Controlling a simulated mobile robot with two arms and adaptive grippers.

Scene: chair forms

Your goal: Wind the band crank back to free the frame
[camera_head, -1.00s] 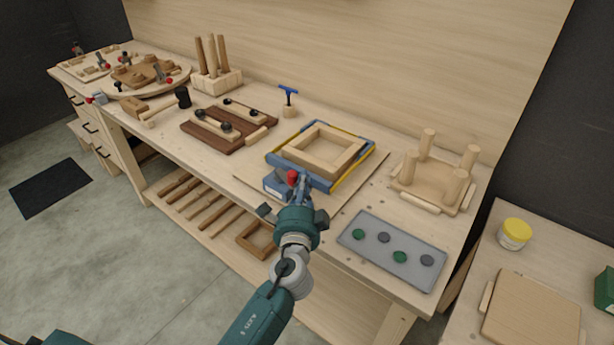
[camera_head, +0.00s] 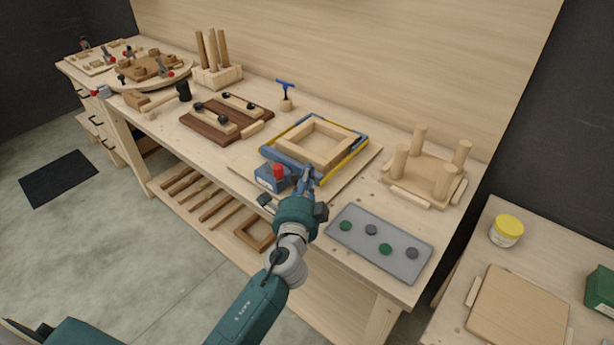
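The band clamp, a blue and yellow band (camera_head: 352,155), runs around a square wooden frame (camera_head: 300,155) on a board on the workbench. At its near corner is a blue block (camera_head: 266,184) with the red crank knob (camera_head: 278,170) on top. My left gripper (camera_head: 309,178) points at this corner, just right of the red knob and apparently apart from it. Its fingers overlap the blue band in the picture, and I cannot tell whether they touch it. The fingers are small and seen from behind, so their opening is unclear. My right gripper is not in view.
A grey tray (camera_head: 345,248) with green and grey discs lies right of my gripper. A stool form with upright legs (camera_head: 430,180) stands behind it. Clamped dark boards (camera_head: 210,127) and a blue T-handle (camera_head: 286,88) are farther left and back.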

